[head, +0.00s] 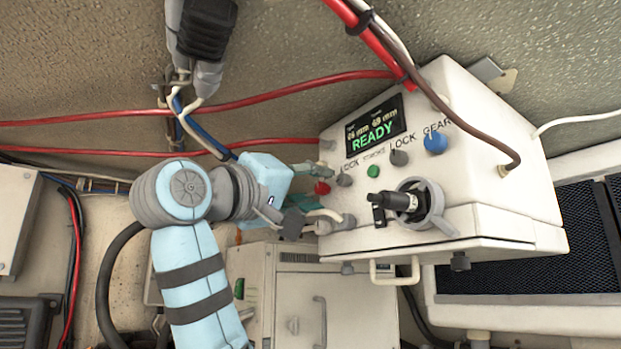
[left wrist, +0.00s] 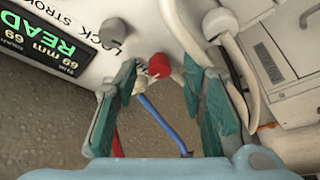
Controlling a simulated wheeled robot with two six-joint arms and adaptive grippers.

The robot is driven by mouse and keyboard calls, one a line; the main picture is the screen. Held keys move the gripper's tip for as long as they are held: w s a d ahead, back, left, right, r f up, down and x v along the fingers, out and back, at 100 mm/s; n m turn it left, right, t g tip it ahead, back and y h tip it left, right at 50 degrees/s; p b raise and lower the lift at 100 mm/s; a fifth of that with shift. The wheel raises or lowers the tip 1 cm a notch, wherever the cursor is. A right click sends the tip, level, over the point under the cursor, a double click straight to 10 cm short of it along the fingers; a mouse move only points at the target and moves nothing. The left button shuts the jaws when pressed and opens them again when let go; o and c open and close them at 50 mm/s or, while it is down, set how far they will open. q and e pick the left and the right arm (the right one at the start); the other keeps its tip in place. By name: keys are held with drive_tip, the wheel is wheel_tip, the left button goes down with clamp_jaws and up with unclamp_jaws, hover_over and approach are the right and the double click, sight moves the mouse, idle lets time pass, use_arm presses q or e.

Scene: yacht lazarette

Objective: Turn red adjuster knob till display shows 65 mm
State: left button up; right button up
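The red adjuster knob (head: 322,187) sits at the left of the control row on the cream box. In the left wrist view the red knob (left wrist: 159,66) lies between my left fingertips, with a gap on each side. My left gripper (head: 308,196) is open with its teal fingers close to the box. The display (head: 376,131) shows READY in green under small readings. In the left wrist view the display (left wrist: 45,40) is tilted and cut off; its number looks like 69 mm. My right gripper is in neither view.
A grey knob (head: 344,180), a green button (head: 373,171), another grey knob (head: 399,157) and a blue knob (head: 435,143) line the box. A black-handled fitting (head: 405,202) juts out below. Red cables (head: 270,98) cross behind my left arm.

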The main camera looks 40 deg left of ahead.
use_arm(q)
drive_tip(key=shift+s, duration=0.1)
drive_tip(key=shift+c, duration=0.6)
clamp_jaws()
